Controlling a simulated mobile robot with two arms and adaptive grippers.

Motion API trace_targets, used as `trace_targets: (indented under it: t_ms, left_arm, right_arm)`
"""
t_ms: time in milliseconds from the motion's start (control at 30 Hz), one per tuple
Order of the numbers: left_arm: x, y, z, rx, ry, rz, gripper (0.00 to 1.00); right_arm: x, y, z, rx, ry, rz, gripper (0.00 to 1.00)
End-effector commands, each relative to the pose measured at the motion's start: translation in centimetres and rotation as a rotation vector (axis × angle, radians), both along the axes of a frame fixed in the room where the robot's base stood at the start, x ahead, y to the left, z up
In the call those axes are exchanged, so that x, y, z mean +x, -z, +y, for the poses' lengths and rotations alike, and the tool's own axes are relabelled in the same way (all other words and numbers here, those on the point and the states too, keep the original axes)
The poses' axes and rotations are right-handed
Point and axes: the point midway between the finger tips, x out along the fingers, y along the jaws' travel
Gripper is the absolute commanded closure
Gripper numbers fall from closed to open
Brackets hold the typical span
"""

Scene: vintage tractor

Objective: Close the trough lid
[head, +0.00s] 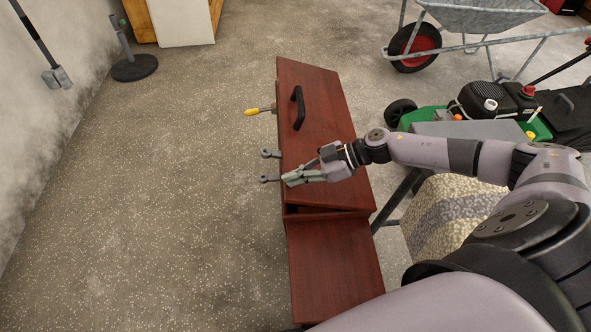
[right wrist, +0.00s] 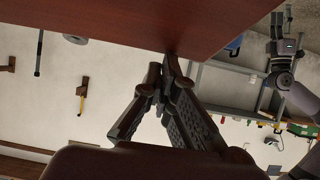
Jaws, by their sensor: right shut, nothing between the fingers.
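The trough is a dark red-brown wooden box; its bare near part (head: 335,270) shows in the head view. Its lid (head: 318,95) has a black handle (head: 298,108). A dark gap shows at the lid's near end, so the lid does not look flush; its angle is hard to tell. My right gripper (head: 303,177) is shut and empty over the lid's near left part. In the right wrist view its fingertips (right wrist: 165,80) meet close to a red-brown panel (right wrist: 150,22); contact is unclear. My left gripper (right wrist: 278,28) shows small at the right, its jaws unclear.
A yellow-handled tool (head: 252,112) and two wrenches (head: 270,154) stick out along the trough's left side. A green mower (head: 500,105) and a wheelbarrow (head: 480,18) stand to the right. A speckled block (head: 440,215) lies near my right arm.

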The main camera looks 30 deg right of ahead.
Motion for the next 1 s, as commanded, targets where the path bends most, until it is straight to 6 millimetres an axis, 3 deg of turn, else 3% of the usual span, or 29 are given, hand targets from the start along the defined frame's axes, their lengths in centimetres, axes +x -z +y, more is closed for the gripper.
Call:
trace_targets:
  t_ms: [367,467,600,700,1000]
  left_arm:
    - [-4.1,5.5,0.5,0.004,0.008,0.04,0.6]
    - [-5.1,6.5,0.7,0.005,0.01,0.047,0.6]
    - [-4.0,5.9,0.5,0.003,0.008,0.033,0.6]
    - [-3.3,5.1,0.4,0.002,0.007,0.029,0.6]
    - [-3.0,4.5,0.4,0.003,0.006,0.029,0.6]
  right_arm:
    - [0.2,1.8,0.7,-0.062,-0.003,0.029,1.0]
    - [0.5,3.2,1.3,-0.073,-0.003,0.036,1.0]
    - [0.9,6.4,2.2,-0.073,-0.003,0.036,1.0]
    - [1.1,7.7,2.4,-0.074,-0.004,0.035,1.0]
    - [1.1,8.1,2.5,-0.076,-0.004,0.034,1.0]
